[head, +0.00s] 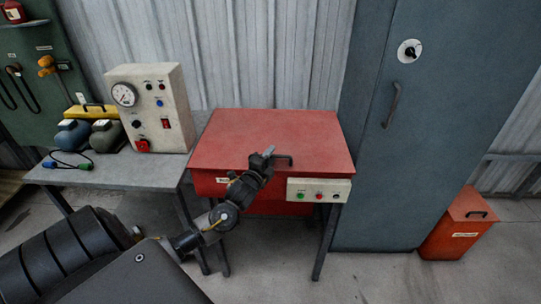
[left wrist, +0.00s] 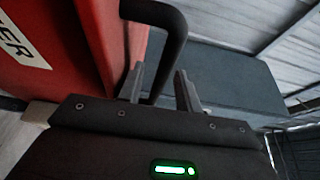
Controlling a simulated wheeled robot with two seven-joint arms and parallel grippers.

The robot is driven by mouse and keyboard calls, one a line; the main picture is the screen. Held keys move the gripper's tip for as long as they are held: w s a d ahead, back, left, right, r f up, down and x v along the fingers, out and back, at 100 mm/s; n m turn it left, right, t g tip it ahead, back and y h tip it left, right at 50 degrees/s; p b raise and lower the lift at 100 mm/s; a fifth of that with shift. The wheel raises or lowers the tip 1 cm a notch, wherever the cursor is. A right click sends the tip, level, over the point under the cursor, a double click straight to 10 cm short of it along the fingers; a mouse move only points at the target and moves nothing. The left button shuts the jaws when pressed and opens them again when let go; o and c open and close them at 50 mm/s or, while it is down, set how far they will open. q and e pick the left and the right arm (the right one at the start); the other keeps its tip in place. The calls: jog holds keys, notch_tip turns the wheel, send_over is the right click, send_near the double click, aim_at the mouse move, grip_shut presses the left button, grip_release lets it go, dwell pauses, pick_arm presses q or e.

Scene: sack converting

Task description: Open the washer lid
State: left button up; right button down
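The washer (head: 230,188) is a red box on dark legs with its red lid (head: 265,135) lying flat and closed. A black bar handle (head: 285,157) sits at the lid's front edge; it also looms large in the left wrist view (left wrist: 168,22). My left gripper (head: 269,151) is at the left end of this handle. In the left wrist view its fingers (left wrist: 158,72) are apart, with one leg of the handle showing between them. Whether the fingers touch the bar cannot be told. My right gripper is not in view.
A control panel (head: 319,191) with buttons is on the washer's front right. A grey table (head: 115,172) with a gauge box (head: 150,108) stands at left. A tall blue-grey cabinet (head: 430,150) stands close at right, with a red bin (head: 458,225) beside it.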

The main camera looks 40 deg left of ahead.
pick_arm(q)
jog(key=shift+w+a, duration=0.1)
jog(key=shift+w, duration=0.25)
grip_shut()
